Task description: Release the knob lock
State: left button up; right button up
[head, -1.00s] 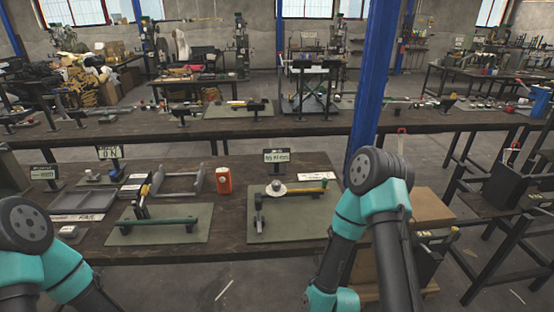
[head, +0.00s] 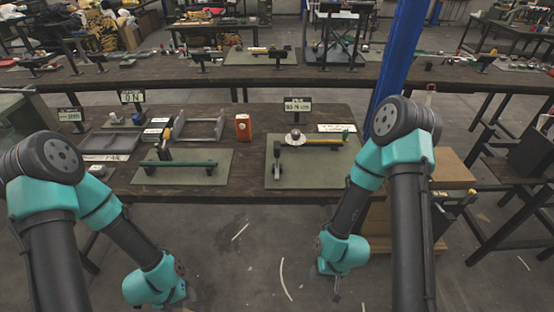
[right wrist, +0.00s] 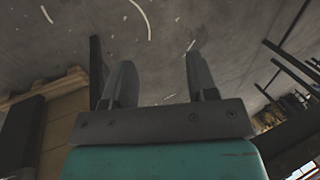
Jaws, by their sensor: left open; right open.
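A round silver knob (head: 295,137) sits on a press fixture on the right green mat (head: 318,176). A bar with a yellow and green end (head: 325,142) runs to the right of the knob. The knob's lock is too small to make out. My left gripper (head: 184,294) hangs low in front of the bench, mostly hidden by its wrist. My right gripper (head: 336,287) hangs below and in front of the right mat, well apart from the knob. In the right wrist view its two fingers (right wrist: 161,82) stand apart with nothing between them.
A second press with a green bar (head: 182,164) stands on the left mat. An orange box (head: 243,127), a grey frame (head: 200,128) and a sign (head: 298,105) stand on the bench. A blue post (head: 400,50) rises behind my right arm. The floor in front is clear.

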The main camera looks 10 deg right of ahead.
jog(key=shift+w+r, duration=0.1)
jog(key=shift+w, duration=0.15)
jog(key=c, duration=0.3)
jog(key=w+r+n, duration=0.1)
jog(key=w+r, duration=0.1)
jog(key=w, duration=0.1)
jog(key=w+r+n+t, duration=0.1)
jog(key=w+r+n, duration=0.1)
jog(key=w+a+r+n, duration=0.1)
jog(key=w+r+n, duration=0.1)
jog(key=w+r, duration=0.1)
jog(key=shift+w+t, duration=0.3)
jog(key=shift+w, duration=0.05)
grip_shut()
jog(key=w+a+r+n+t, duration=0.1)
jog(key=w+r+n, duration=0.3)
jog(key=r, duration=0.5)
jog(key=w+a+r+n+t, duration=0.1)
jog(key=w+r+n, duration=0.3)
jog(key=r, duration=0.6)
jog(key=w+a+r+n+t, duration=0.1)
jog(key=w+r+n, duration=0.3)
jog(key=r, duration=0.5)
jog(key=shift+w+a+r+n+t+y, duration=0.3)
jog(key=shift+w+a+r+n, duration=0.1)
jog(key=shift+n, duration=0.2)
